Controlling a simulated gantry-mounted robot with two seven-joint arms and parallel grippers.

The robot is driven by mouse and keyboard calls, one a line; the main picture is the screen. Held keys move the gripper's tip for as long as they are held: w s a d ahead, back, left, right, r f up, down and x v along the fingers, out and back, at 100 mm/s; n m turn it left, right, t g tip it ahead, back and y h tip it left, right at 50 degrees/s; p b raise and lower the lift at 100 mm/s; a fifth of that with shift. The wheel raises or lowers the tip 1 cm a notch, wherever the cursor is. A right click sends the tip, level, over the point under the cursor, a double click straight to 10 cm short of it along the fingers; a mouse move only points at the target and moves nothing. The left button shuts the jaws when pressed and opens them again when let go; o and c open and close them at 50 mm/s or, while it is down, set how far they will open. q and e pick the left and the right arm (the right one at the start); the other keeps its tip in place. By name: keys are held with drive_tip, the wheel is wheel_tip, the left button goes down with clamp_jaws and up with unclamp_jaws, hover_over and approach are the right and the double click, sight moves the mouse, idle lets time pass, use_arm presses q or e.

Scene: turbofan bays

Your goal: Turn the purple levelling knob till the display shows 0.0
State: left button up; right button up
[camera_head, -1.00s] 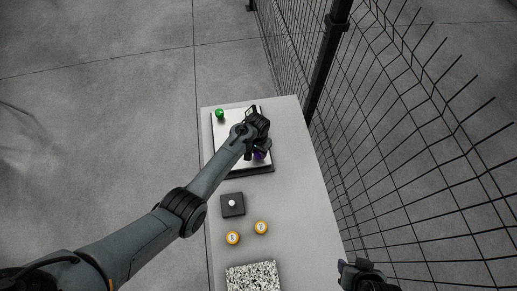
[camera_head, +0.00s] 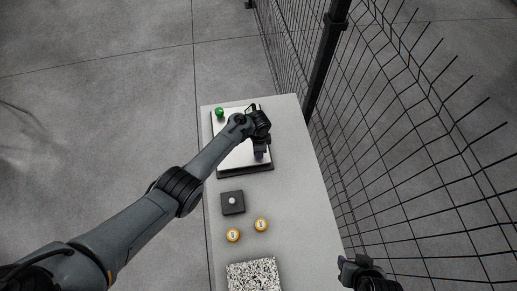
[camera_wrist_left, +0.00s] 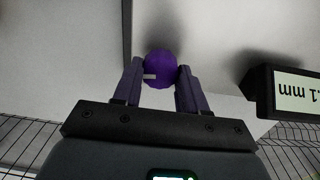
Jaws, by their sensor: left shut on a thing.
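The purple knob (camera_wrist_left: 160,68) sits between the two fingers of my left gripper (camera_wrist_left: 160,82) in the left wrist view, with a small pale mark on its side. My left gripper is shut on it. In the head view my left gripper (camera_head: 261,150) is over the right near part of the white-topped plate (camera_head: 232,157) and mostly hides the knob. The display (camera_wrist_left: 298,92) stands at the right of the wrist view. Its text appears upside down and ends in ".1 mm"; the leading part is cut off. My right gripper (camera_head: 360,270) is at the bottom right, its jaws unclear.
A green knob (camera_head: 219,112) is at the plate's far left corner. A black block with a white knob (camera_head: 232,201), two yellow round items (camera_head: 233,235) (camera_head: 261,225) and a speckled slab (camera_head: 253,276) lie nearer on the table (camera_head: 292,200). A mesh fence (camera_head: 400,150) runs along the right.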

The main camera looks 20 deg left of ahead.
use_arm(q)
drive_tip(key=shift+m, duration=0.6)
drive_tip(key=o, duration=1.1)
drive_tip(key=shift+c, duration=0.2)
drive_tip(key=shift+r, duration=0.65)
wheel_tip(320, 180, up, 10)
drive_tip(key=p, duration=0.2)
drive_tip(key=shift+w+f+p, duration=0.15)
drive_tip(key=shift+f+p, duration=0.1)
drive_tip(key=shift+p, duration=0.15)
